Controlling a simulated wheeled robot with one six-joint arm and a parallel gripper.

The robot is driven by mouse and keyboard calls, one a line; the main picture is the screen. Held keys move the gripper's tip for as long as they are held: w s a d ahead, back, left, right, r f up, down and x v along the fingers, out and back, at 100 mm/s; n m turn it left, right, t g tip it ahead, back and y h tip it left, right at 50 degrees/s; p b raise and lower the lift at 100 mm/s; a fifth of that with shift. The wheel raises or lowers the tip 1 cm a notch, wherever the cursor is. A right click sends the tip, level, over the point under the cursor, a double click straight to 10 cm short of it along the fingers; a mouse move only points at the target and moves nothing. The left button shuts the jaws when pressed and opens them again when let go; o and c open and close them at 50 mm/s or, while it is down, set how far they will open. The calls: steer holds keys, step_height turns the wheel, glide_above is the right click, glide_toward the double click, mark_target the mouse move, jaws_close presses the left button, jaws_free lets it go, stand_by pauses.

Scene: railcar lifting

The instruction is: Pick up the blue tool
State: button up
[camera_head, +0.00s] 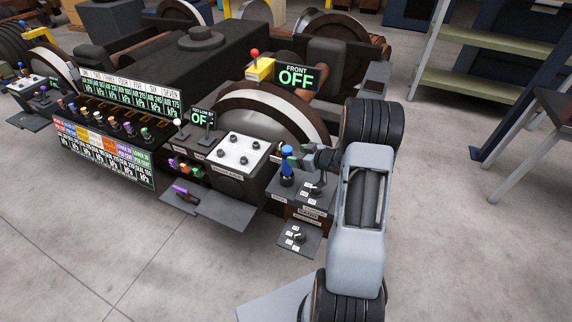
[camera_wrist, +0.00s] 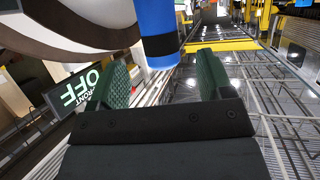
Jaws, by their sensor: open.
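The blue tool (camera_head: 287,165) stands upright on a dark panel with small switches (camera_head: 312,193), in the middle of the head view. In the wrist view the blue tool (camera_wrist: 157,30) hangs in from the top edge, with a black band and a blue end. It lies in line with the gap between my two green-padded fingers. My gripper (camera_head: 296,158) is at the right side of the tool in the head view. My gripper (camera_wrist: 162,72) is open, with nothing between the pads near the palm. I cannot tell whether a fingertip touches the tool.
A white box with dark knobs (camera_head: 240,152) stands left of the tool. A wheel (camera_head: 262,115) and a sign reading FRONT OFF (camera_head: 296,77) are behind. A purple-handled tool (camera_head: 185,193) lies on a low shelf. The floor at front left is clear.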

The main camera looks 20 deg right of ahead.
mark_target(291, 153)
steer(key=shift+r+p+x, duration=0.15)
steer(key=shift+p+x, duration=0.1)
steer(key=shift+x, duration=1.15)
steer(key=shift+r+p+x, duration=0.1)
steer(key=shift+p+x, duration=0.1)
steer(key=shift+x, duration=1.2)
steer(key=shift+a, duration=0.1)
steer(key=c, duration=1.1)
steer(key=shift+r, duration=5.05)
